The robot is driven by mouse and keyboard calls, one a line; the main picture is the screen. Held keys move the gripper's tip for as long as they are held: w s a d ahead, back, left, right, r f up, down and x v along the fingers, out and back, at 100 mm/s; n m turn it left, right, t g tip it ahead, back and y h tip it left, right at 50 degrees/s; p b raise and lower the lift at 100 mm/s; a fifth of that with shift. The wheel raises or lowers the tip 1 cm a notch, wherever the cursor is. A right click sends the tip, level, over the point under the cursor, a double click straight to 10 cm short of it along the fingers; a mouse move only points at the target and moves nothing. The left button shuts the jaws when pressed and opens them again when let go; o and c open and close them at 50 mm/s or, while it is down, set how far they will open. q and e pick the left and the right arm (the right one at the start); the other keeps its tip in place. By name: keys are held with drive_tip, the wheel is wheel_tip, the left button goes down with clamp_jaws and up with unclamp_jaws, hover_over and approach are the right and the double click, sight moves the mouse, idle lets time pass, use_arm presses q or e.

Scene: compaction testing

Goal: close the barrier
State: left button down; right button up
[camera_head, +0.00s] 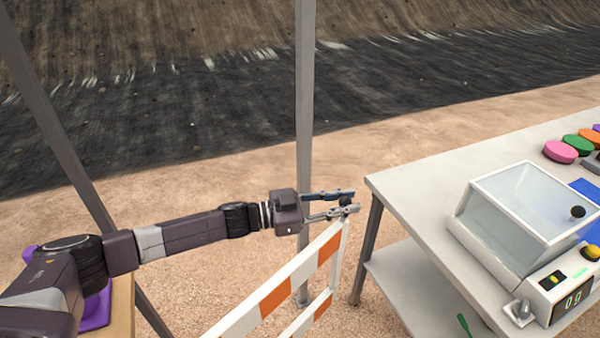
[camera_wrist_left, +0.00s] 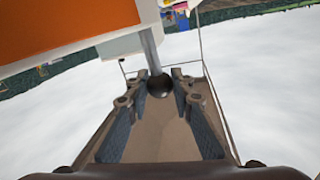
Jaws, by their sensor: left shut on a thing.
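The barrier (camera_head: 276,298), with orange and white striped boards, stands at the bottom middle of the head view. Its far end is beside a grey post and the table's left corner. My left gripper (camera_head: 346,202) reaches from the left to the top of that end, its fingers around a dark round knob (camera_head: 346,200). In the left wrist view the knob (camera_wrist_left: 159,86) sits between the fingertips on a grey rod, and the barrier's orange panel (camera_wrist_left: 70,25) fills the upper left. The near end of the barrier is cut off by the frame.
A grey post (camera_head: 305,110) rises just behind the gripper. A white table (camera_head: 420,192) on the right carries a scale with a clear cover (camera_head: 530,205) and several coloured discs (camera_head: 561,151). Sandy ground lies around the barrier, and a dark slope rises behind.

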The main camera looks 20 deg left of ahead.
use_arm(q)
drive_tip(key=s+d+m+g+h+p, duration=0.1)
drive_tip(key=s+d+m+g, duration=0.1)
drive_tip(key=s+d, duration=0.4)
drive_tip(key=s+d+m+g+h+p, duration=0.1)
drive_tip(key=s+d+g, duration=0.4)
drive_tip(key=d, duration=0.6)
drive_tip(key=shift+s+d+m+h+p, duration=0.2)
drive_tip(key=shift+s+m+h+p, duration=0.2)
drive_tip(key=shift+s+m, duration=0.4)
drive_tip(key=c, duration=1.7)
unclamp_jaws()
drive_tip(key=shift+w+a, duration=0.1)
drive_tip(key=shift+w, duration=0.1)
drive_tip(key=shift+o, duration=0.2)
drive_tip(key=s+a, duration=0.2)
drive_tip(key=a, duration=1)
drive_tip(key=shift+d, duration=0.1)
